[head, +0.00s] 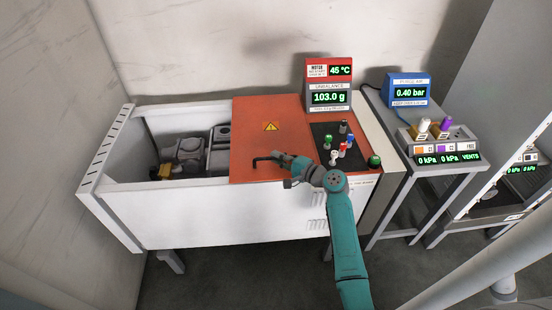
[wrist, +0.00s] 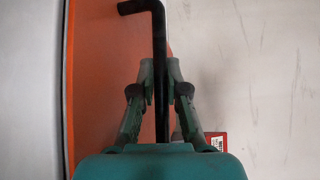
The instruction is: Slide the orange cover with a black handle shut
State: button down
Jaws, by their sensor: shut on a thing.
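The orange cover (head: 258,140) with a yellow warning triangle lies over the right part of the long white housing, next to the control panel. The left part of the housing is uncovered. The black handle (head: 262,160) stands on the cover near its front edge. My gripper (head: 283,161) is at the handle, in front of the cover. In the wrist view the black handle (wrist: 158,60) runs between the two fingers, and my gripper (wrist: 160,85) is shut on it. The orange cover (wrist: 100,70) shows behind it there. The fingers hide part of the handle.
Grey machinery (head: 190,153) sits inside the open left part of the white housing (head: 230,222). A red display box (head: 329,85) stands behind. A side table with a blue gauge (head: 409,90) is at right.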

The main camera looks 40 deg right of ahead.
jog(key=shift+s+d+f, duration=0.1)
jog(key=shift+s+d, duration=0.05)
jog(key=shift+d, duration=0.05)
jog(key=c, duration=1.2)
grip_release()
jog(key=v, duration=1.2)
